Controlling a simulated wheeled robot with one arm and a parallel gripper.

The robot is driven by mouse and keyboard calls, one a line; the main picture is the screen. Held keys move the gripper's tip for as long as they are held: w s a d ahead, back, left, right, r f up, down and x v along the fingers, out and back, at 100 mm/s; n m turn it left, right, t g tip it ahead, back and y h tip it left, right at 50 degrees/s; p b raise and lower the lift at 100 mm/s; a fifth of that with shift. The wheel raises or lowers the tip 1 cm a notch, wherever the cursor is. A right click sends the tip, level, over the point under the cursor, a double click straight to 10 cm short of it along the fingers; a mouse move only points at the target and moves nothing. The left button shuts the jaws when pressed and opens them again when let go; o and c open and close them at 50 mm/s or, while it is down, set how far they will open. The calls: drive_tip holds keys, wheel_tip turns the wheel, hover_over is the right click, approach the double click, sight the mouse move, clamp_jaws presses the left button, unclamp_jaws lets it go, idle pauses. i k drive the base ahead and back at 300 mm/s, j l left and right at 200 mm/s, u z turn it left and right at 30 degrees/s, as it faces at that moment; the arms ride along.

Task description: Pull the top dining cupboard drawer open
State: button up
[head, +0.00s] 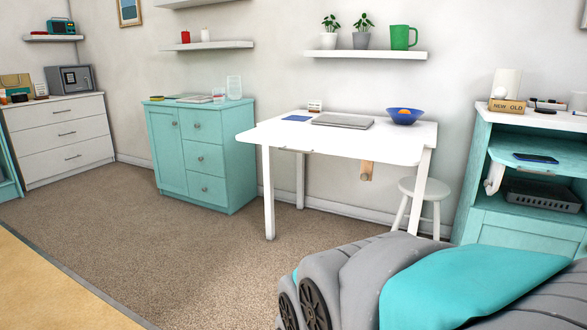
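A teal cupboard (165,150), which looks like the dining cupboard, stands against the back wall, left of the white table. It has a door on its left side and three stacked drawers on its right. The top drawer (210,133) looks shut, its front flush with the cupboard, with a small round knob (197,126). The two drawers below also look shut. My gripper is not in view.
A white table (275,138) stands just right of the cupboard, its front leg nearby. A white chest (85,140) is at the far left. Carpet (170,235) is clear before the cupboard. A grey and teal form, hard to identify, fills the lower right.

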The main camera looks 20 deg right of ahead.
sight(203, 126)
drive_tip(key=i+z, duration=0.1)
drive_tip(key=i, duration=1.05)
drive_tip(key=i+u, duration=0.15)
drive_tip(key=i, duration=0.35)
drive_tip(key=i+l+u, duration=0.1)
drive_tip(key=i, duration=0.45)
drive_tip(key=i+l+u, duration=0.15)
drive_tip(key=i, duration=0.35)
drive_tip(key=i+l+u, duration=0.1)
drive_tip(key=i+l, duration=0.2)
drive_tip(key=i, duration=0.2)
drive_tip(key=i+l+u, duration=0.15)
drive_tip(key=i, duration=0.35)
drive_tip(key=i+l+u, duration=0.15)
drive_tip(key=i+l, duration=0.25)
drive_tip(key=i, duration=0.05)
